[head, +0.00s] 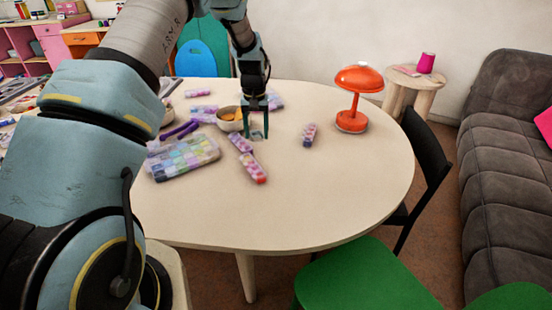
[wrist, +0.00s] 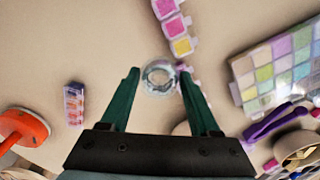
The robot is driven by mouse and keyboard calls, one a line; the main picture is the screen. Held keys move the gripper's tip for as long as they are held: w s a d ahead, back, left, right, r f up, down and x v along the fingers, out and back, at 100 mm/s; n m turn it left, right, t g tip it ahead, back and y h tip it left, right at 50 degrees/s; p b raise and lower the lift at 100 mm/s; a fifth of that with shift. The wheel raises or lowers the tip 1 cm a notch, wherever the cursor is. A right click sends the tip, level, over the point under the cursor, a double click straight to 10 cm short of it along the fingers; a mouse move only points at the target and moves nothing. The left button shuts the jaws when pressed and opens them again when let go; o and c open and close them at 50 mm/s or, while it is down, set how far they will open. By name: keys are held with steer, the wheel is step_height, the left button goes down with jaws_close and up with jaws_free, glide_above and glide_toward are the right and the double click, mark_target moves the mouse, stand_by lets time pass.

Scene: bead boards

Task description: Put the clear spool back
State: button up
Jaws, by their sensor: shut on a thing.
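The clear spool (wrist: 158,77) shows in the wrist view as a round, see-through ring between my green fingertips. My gripper (wrist: 157,80) is shut on it. In the head view my gripper (head: 256,130) points down over the middle of the round table, beside a bowl. The spool is too small and clear there to make out well. I cannot tell whether it touches the tabletop or hangs just above it.
A large bead box (head: 182,160) lies left on the table (head: 330,195). A bead strip (head: 247,157) lies close in front of my gripper. A bowl (head: 230,125) stands left, a small bead case (head: 309,134) and an orange lamp (head: 352,122) right. The table's front right is clear.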

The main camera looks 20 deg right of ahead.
steer(key=r, duration=0.2)
glide_above(276, 158)
steer(key=shift+m, duration=0.4)
step_height(276, 158, down, 5)
steer(key=shift+d+f+p, duration=0.1)
steer(key=shift+p, duration=0.95)
steer(key=shift+f+p, duration=0.8)
steer(key=shift+f, duration=1.65)
steer(key=shift+f, duration=0.15)
steer(key=o, duration=1.4)
steer(key=shift+o, duration=0.2)
